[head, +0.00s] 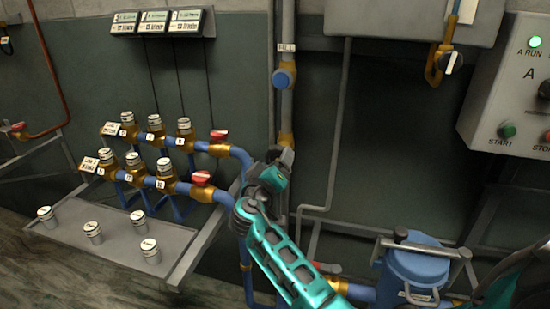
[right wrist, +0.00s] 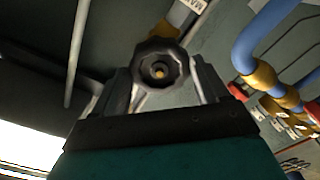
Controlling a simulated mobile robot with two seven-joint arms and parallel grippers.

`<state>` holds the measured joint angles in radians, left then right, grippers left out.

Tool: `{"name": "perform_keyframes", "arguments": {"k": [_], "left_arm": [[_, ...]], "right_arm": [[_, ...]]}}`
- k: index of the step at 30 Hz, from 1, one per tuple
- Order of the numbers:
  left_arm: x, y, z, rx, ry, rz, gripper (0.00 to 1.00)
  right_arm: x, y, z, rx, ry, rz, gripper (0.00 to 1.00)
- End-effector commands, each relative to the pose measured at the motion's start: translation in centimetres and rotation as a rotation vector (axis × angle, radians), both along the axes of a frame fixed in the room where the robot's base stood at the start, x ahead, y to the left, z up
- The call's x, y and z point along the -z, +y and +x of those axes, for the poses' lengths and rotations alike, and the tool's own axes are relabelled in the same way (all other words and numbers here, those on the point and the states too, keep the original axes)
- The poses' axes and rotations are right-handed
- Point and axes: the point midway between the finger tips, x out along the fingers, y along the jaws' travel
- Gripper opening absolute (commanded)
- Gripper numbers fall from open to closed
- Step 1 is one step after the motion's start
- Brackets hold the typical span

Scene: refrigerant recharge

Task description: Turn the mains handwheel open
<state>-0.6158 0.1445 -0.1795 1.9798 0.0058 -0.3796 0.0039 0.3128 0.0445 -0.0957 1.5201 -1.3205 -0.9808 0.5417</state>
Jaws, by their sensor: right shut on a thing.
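The mains handwheel (right wrist: 161,66) is a dark, lobed knob with a brass-coloured centre in the right wrist view. It sits between the two fingers of my right gripper (right wrist: 163,82), which is shut on it. In the head view my right gripper (head: 281,160) reaches up to the vertical mains pipe (head: 287,108), and the gripper hides most of the handwheel there. How far the wheel is turned cannot be told. My left gripper is not in view.
Left of my right gripper, two blue pipe rows carry brass valves and red handles (head: 201,178). A metal shelf (head: 110,247) holds several loose caps. A blue canister (head: 411,268) stands at lower right, below a control panel (head: 512,85). The wall right of the mains pipe is mostly clear.

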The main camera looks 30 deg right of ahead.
Motion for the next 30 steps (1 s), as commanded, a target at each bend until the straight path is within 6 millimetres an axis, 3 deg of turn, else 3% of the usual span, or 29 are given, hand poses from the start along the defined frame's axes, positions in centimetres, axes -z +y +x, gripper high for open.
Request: {"name": "perform_keyframes", "arguments": {"k": [3,17,25,30], "left_arm": [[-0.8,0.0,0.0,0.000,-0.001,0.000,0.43],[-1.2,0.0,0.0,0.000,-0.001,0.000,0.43],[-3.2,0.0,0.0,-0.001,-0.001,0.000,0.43],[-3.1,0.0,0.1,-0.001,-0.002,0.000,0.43]], "right_arm": [[-0.1,-0.1,0.0,0.002,0.064,-0.052,0.38],[0.0,-0.1,0.0,0.003,0.107,-0.090,0.38],[-0.2,-0.2,0.0,0.002,0.297,-0.252,0.38],[0.1,-0.1,0.0,0.003,0.390,-0.332,0.38]]}}
